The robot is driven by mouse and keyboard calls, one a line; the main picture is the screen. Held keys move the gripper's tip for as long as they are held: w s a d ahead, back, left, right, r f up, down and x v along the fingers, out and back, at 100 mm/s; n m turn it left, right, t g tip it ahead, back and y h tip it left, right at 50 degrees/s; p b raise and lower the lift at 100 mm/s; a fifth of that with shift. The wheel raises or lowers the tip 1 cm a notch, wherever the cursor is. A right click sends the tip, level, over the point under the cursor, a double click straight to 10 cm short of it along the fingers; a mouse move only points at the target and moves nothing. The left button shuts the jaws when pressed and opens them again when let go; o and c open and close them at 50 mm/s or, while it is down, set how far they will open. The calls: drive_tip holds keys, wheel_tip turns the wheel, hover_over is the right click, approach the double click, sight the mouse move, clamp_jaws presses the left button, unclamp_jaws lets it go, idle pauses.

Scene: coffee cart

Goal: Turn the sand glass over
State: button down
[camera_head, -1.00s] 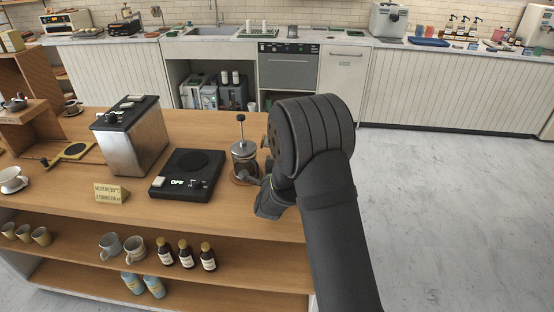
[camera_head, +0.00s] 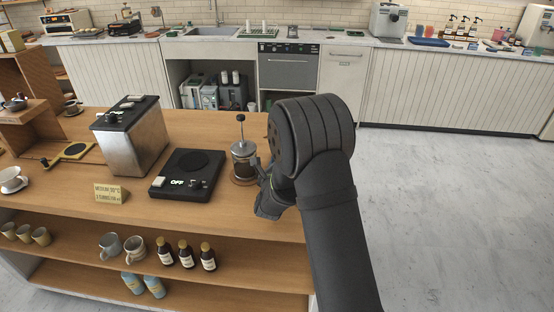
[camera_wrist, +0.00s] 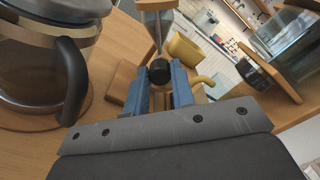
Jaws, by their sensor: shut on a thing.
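In the wrist view, the sand glass (camera_wrist: 156,22) shows at the top centre, with a pale wooden cap and a glass bulb narrowing down to a dark round piece. My gripper (camera_wrist: 160,86) has its blue fingers shut around the sand glass near that dark piece. Its lower part is hidden between and behind the fingers, so its exact tilt is hard to tell. In the head view, my gripper (camera_head: 263,176) is at the counter's right end, beside the french press, and my arm hides the sand glass.
The french press (camera_head: 243,160) stands just left of my gripper; its black handle (camera_wrist: 75,80) is close in the wrist view. A black scale (camera_head: 188,172) and a metal box (camera_head: 135,140) are further left on the wooden counter (camera_head: 215,212). A yellow cup (camera_wrist: 188,48) lies beyond the fingers.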

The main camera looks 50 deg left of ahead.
drive_tip(key=shift+m, duration=0.3)
drive_tip(key=c, duration=1.2)
unclamp_jaws()
drive_tip(key=shift+c, duration=0.2)
drive_tip(key=shift+s+d, duration=0.1)
drive_tip(key=v, duration=1.7)
drive_tip(key=shift+s+d+r, duration=0.1)
